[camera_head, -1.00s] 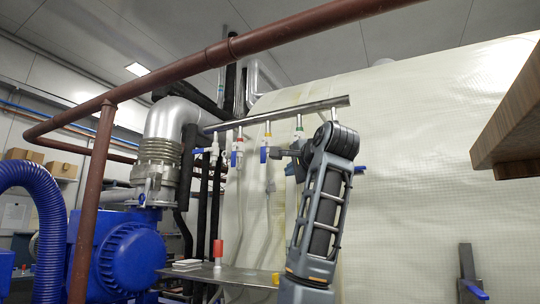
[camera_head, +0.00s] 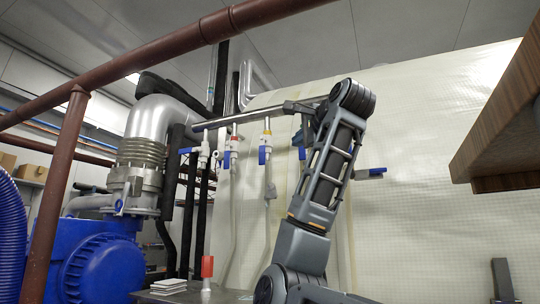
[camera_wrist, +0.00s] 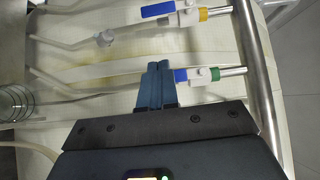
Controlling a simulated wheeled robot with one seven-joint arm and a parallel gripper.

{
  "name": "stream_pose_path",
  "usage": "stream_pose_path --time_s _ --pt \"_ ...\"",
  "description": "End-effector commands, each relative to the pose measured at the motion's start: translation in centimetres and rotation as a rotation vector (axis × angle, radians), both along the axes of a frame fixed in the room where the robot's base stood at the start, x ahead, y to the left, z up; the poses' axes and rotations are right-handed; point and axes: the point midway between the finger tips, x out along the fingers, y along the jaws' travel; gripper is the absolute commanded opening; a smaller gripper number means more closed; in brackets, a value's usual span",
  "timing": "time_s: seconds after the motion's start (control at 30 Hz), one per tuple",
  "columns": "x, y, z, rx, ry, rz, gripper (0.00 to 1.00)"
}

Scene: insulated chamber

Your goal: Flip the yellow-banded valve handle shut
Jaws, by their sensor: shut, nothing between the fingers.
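The yellow-banded valve (camera_head: 267,132) hangs from the metal manifold pipe in the head view. Its blue handle (camera_head: 262,155) points down, along the valve's line. In the wrist view its yellow band (camera_wrist: 204,14) and blue handle (camera_wrist: 157,9) are at the top, the handle again lying along the hose line. My gripper (camera_wrist: 159,66) is shut and empty. Its fingertips are beside the blue handle (camera_wrist: 181,75) of the green-banded valve (camera_wrist: 215,74), apart from the yellow-banded handle. I cannot tell whether they touch the green-banded valve's handle. In the head view my arm largely hides the gripper.
The manifold pipe (camera_wrist: 258,80) runs along the right of the wrist view. A red-banded valve (camera_head: 233,145) hangs left of the yellow-banded one. A brown pipe (camera_head: 150,65) crosses in front. A wooden shelf (camera_head: 505,125) juts in at right. A pale padded wall (camera_head: 430,200) stands behind.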

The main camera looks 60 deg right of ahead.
Motion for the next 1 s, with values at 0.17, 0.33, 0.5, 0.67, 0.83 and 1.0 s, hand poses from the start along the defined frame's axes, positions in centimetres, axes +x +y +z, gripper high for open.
stream_pose_path --time_s 0.17,0.33,0.5,0.67,0.83,1.0 --pt "0.5 -0.4 0.1 0.001 0.002 0.0 0.0" --pt "2.2 -2.0 0.1 0.002 0.006 0.0 0.0" --pt "4.8 -4.1 0.2 0.002 0.006 0.0 0.0" --pt "7.1 -6.2 0.2 0.003 0.005 -0.001 0.0" --pt "9.7 -6.4 0.1 0.0 0.004 0.001 0.0" --pt "11.2 -6.3 0.1 0.001 0.002 0.0 0.0"
